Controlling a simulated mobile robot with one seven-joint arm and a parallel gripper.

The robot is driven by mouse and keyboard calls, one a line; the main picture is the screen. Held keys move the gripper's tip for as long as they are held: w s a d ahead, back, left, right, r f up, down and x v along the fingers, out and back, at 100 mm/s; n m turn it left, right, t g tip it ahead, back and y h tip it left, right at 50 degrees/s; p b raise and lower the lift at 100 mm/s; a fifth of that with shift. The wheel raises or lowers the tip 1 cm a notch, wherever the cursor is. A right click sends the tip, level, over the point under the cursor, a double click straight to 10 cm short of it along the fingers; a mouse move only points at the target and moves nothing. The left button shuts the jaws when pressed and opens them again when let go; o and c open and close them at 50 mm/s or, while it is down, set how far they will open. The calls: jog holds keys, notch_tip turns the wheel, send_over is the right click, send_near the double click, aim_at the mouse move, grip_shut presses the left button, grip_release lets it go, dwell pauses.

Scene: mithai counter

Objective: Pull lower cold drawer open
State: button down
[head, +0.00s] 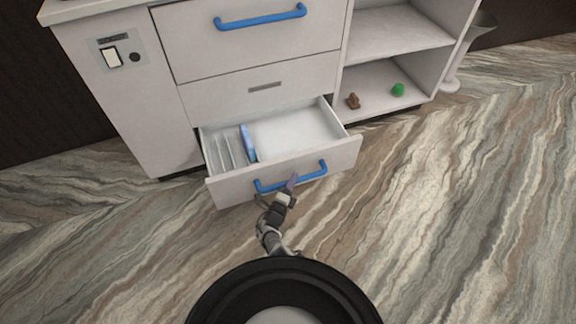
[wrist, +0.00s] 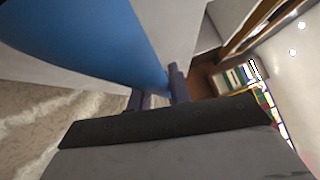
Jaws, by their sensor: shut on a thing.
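The lower cold drawer (head: 285,168) at the bottom of the white cabinet stands pulled out, its inside showing from above. Its blue bar handle (head: 309,175) runs across the front panel. My gripper (head: 277,187) is at this handle, left of its middle, and is shut on it. In the wrist view the blue handle (wrist: 95,40) fills the upper left, and my gripper's fingers (wrist: 158,90) show at its lower end. Inside the drawer are pale dividers (head: 226,150) at the left and a blue item (head: 248,142) beside them.
Open shelves at the right hold a brown item (head: 353,101) and a green item (head: 398,89). The marbled floor (head: 450,200) is clear at the right.

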jog(key=shift+s+d+p, duration=0.3)
jog(key=shift+s+p, duration=0.15)
jog(key=shift+s, duration=0.4)
jog(key=shift+s+d+p, duration=0.3)
jog(key=shift+s+p, duration=0.1)
jog(key=shift+s, duration=0.4)
jog(key=c, duration=1.3)
grip_release()
jog(key=shift+s, duration=0.1)
